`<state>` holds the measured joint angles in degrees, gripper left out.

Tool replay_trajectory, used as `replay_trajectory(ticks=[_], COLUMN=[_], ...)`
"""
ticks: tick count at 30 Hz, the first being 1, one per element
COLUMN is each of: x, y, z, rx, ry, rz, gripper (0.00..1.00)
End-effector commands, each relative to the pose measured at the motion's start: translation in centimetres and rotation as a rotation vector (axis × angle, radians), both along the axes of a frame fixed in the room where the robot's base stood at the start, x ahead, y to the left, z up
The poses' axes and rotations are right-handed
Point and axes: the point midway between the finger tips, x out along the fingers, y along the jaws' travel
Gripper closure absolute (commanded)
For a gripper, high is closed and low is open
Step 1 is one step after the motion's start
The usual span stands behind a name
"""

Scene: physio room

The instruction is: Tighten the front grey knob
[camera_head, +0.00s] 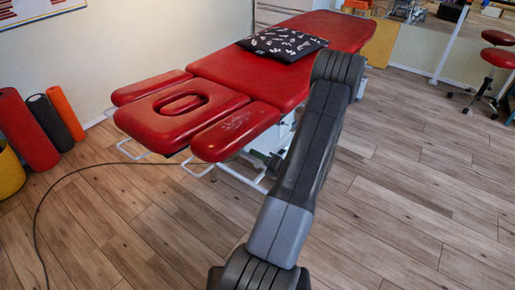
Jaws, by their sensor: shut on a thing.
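A red treatment table (255,80) stretches from the middle to the upper right, with a white metal frame under it. Its near end has a headrest with a face hole (150,122) and two red arm pads, one on the left (150,86) and one on the right (235,131). I cannot make out the front grey knob. My grey and black arm reaches from the bottom centre up to the table's right side. It hides part of the table's edge and frame. My gripper does not show; the upper end of my arm blocks the view there.
A black patterned pillow (282,44) lies on the table. Red, black and orange rolls (66,112) stand by the left wall. A dark cable (75,172) crosses the floor at left. A red stool (490,62) is at far right. The right floor is clear.

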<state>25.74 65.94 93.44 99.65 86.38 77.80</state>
Motion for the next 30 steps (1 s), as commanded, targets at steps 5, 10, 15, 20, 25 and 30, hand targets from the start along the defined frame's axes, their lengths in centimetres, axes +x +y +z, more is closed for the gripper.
replay_trajectory(ticks=[5, 10, 15, 20, 25, 30], x=[0.0, 0.0, 0.1, 0.1, 0.1, 0.1], y=[0.0, -0.1, -0.1, -0.1, -0.1, -0.1], z=[0.1, -0.2, -0.4, -0.6, -0.8, -0.9], rx=[0.1, 0.192, 0.274, 0.335, 0.381, 0.405], ry=[0.14, 0.266, 0.377, 0.462, 0.524, 0.558], rz=[0.002, 0.002, 0.002, 0.002, 0.002, 0.003], gripper=[1.0, 1.0, 1.0, 1.0, 1.0, 1.0])
